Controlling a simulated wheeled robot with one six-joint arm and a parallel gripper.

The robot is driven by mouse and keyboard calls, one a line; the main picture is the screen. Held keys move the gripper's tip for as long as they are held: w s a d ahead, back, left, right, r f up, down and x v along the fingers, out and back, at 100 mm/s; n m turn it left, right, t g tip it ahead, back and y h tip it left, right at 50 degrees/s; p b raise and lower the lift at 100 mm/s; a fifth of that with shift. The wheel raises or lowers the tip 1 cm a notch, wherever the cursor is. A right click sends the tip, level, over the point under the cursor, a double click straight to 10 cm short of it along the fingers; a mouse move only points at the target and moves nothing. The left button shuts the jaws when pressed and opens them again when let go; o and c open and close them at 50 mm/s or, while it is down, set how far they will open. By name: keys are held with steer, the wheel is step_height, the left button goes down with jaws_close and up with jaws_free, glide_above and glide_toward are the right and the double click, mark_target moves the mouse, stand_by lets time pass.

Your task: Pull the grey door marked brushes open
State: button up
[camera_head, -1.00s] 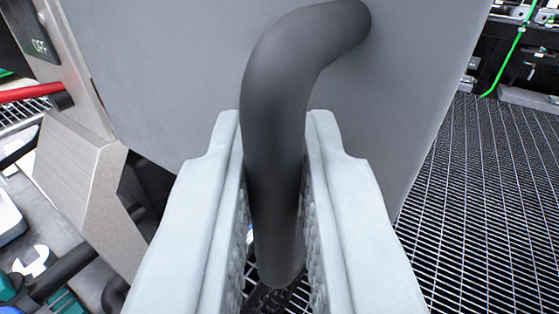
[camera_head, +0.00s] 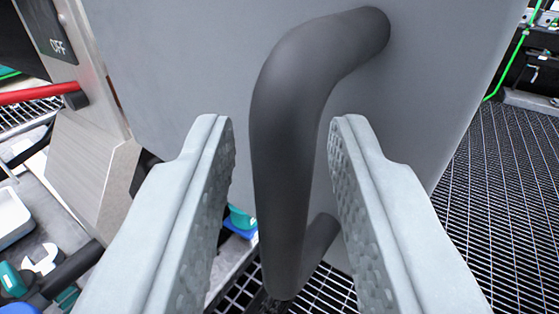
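The grey door (camera_head: 190,70) fills the upper middle of the view, its flat face towards me and its right edge beside the floor grating. No brushes label shows on the part in view. A thick dark bar handle (camera_head: 285,150) is fixed to the door and runs down between my fingers. My gripper (camera_head: 282,128) is open around the handle, with a gap on each side, and neither finger appears to touch it. The handle's lower end bends back behind the right finger, which hides part of it.
Tools lie in a tray at the lower left. Black floor grating (camera_head: 505,190) and a green cable (camera_head: 510,62) show at the right.

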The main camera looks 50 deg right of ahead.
steer(key=v, duration=1.7)
steer(key=shift+a, duration=0.2)
steer(key=shift+s, duration=0.15)
